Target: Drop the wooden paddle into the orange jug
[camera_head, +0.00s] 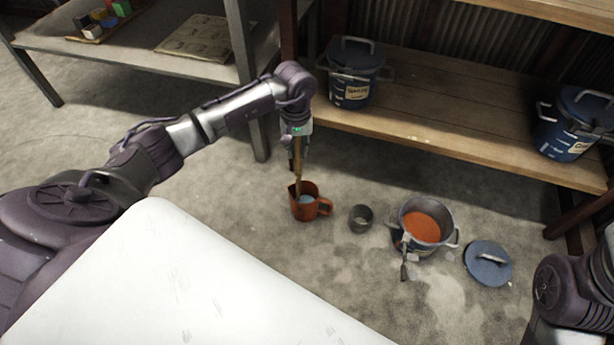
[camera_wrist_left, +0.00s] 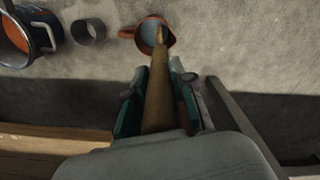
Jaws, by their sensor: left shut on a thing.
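The orange jug (camera_head: 304,208) stands upright on the floor, with its handle toward the right and something pale inside it. My left gripper (camera_head: 298,160) is above the jug and shut on the wooden paddle (camera_head: 298,172), which points down. The paddle's lower end reaches the jug's mouth in the head view. In the left wrist view, the paddle (camera_wrist_left: 158,95) runs between the fingers (camera_wrist_left: 158,100), and its far end overlaps the opening of the jug (camera_wrist_left: 127,33). How deep the tip sits is hidden. My right gripper is out of view; part of my right arm shows at the lower right.
A small grey cup (camera_head: 361,218) stands right of the jug. Beyond it are an open pot (camera_head: 447,240) of orange content and a blue lid (camera_head: 488,263) on the floor. A wooden shelf (camera_head: 450,135) with lidded blue pots is behind; a table (camera_head: 215,62) is at the upper left.

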